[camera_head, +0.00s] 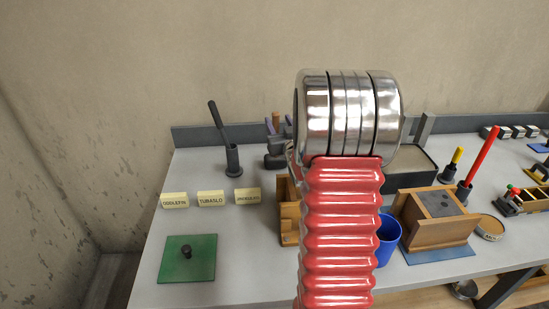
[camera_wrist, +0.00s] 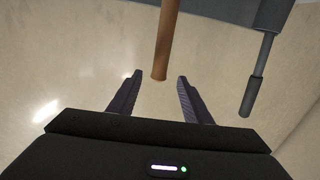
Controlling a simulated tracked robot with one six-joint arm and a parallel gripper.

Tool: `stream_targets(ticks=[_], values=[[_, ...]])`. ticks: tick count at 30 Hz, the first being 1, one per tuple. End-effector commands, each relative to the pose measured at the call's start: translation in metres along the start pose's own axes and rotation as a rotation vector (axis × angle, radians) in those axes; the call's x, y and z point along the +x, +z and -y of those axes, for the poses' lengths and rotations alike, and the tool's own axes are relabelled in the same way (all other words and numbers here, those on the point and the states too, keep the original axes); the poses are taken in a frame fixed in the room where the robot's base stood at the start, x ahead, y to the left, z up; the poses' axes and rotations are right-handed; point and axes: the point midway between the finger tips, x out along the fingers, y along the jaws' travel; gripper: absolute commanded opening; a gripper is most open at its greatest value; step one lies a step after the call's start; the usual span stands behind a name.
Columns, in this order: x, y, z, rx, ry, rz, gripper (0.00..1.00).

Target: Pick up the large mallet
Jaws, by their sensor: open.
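A brown wooden handle (camera_wrist: 166,45), likely the mallet's, enters from the top of the wrist view. Its rounded end lies near the space between the fingers, and its head is out of view. My gripper (camera_wrist: 155,95) is open with one dark finger on each side of the handle's end; I see no grip on it. In the head view the brown handle (camera_head: 276,118) shows as a small tip between the fingers of my gripper (camera_head: 278,126). My red and chrome arm hides most of what is below and behind, so the mallet head cannot be seen.
A dark rod stands tilted in a holder (camera_head: 232,160) left of my gripper. Yellow name cards (camera_head: 210,198) and a green plate (camera_head: 187,259) lie on the left of the grey table. Right of my arm are a blue cup (camera_head: 388,236), a wooden mould (camera_head: 437,212) and a red-handled tool (camera_head: 480,160).

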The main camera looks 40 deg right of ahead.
Motion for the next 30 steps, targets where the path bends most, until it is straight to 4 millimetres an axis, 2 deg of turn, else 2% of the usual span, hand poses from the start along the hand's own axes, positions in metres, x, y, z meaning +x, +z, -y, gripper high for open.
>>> stream_targets(ticks=[7, 18, 30], values=[[0.007, 0.001, 0.000, 0.000, 0.000, 0.000, 0.45], [0.048, 0.003, -0.001, 0.000, 0.000, -0.001, 0.45], [0.052, 0.002, -0.001, 0.000, 0.000, 0.000, 0.45]])
